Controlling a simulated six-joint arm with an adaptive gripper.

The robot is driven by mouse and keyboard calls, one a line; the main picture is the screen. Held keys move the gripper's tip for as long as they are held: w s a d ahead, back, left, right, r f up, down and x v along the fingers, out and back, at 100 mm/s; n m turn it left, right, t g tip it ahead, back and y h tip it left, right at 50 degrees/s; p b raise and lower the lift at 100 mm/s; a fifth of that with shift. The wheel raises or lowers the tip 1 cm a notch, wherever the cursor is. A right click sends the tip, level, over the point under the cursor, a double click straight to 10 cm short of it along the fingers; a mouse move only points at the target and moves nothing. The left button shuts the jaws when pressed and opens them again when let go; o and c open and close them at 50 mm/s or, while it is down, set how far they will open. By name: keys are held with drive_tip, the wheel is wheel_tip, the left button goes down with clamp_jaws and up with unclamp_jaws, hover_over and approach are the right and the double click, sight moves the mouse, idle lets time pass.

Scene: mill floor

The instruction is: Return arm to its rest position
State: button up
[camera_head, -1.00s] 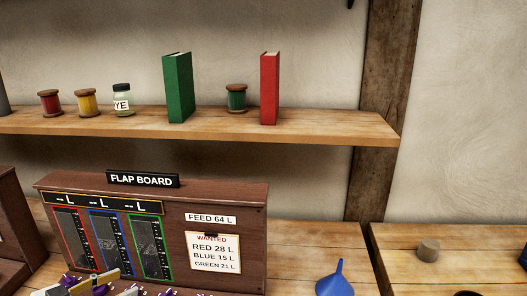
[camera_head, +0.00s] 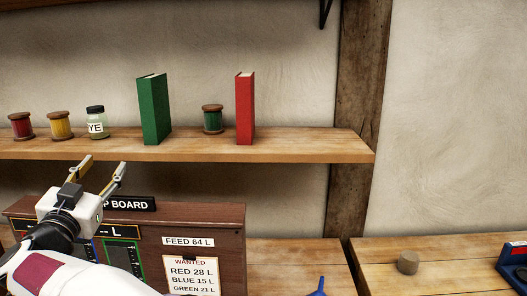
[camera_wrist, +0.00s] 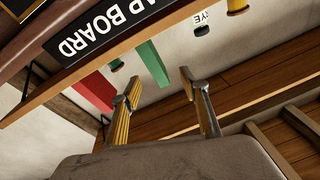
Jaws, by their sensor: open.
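My gripper (camera_head: 103,170) is raised in front of the flap board (camera_head: 215,228) at the lower left of the head view. Its two yellow-lined fingers are spread apart, with nothing between them. In the wrist view my gripper (camera_wrist: 158,90) is also open and empty. My arm covers the left part of the flap board, including much of its gauges and part of its sign. The wrist view shows the board's sign (camera_wrist: 95,28) upside down at the upper left.
A wooden shelf (camera_head: 300,148) behind the gripper holds spools, a jar (camera_head: 96,123), a green book (camera_head: 154,110) and a red book (camera_head: 245,108). A blue funnel (camera_head: 318,287) and a cork-like plug (camera_head: 408,262) are on the benches. The right wall area is clear.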

drive_tip(key=w+d+r+n+g+y, duration=0.25)
drive_tip(key=w+d+r+y, duration=0.2)
drive_tip(key=d+r, duration=0.4)
drive_tip(key=s+d+f+n+g+y, duration=0.1)
drive_tip(key=s+d+f+n, duration=0.15)
drive_tip(key=d, duration=0.45)
drive_tip(key=s+d+f+n+g, duration=0.1)
drive_tip(key=s+d+g, duration=0.15)
drive_tip(key=d, duration=0.45)
drive_tip(key=s+d+f+m+g+h, duration=0.2)
drive_tip(key=s+d+f+g+h, duration=0.1)
drive_tip(key=s+d+f, duration=1)
drive_tip(key=s+d+f+m+g+h, duration=0.1)
drive_tip(key=s+d+f+g+h, duration=0.3)
drive_tip(key=s+d+f, duration=0.8)
drive_tip(key=s+d+g, duration=0.1)
drive_tip(key=s+d, duration=0.5)
drive_tip(key=s, duration=0.2)
drive_tip(key=shift+f+m, duration=0.4)
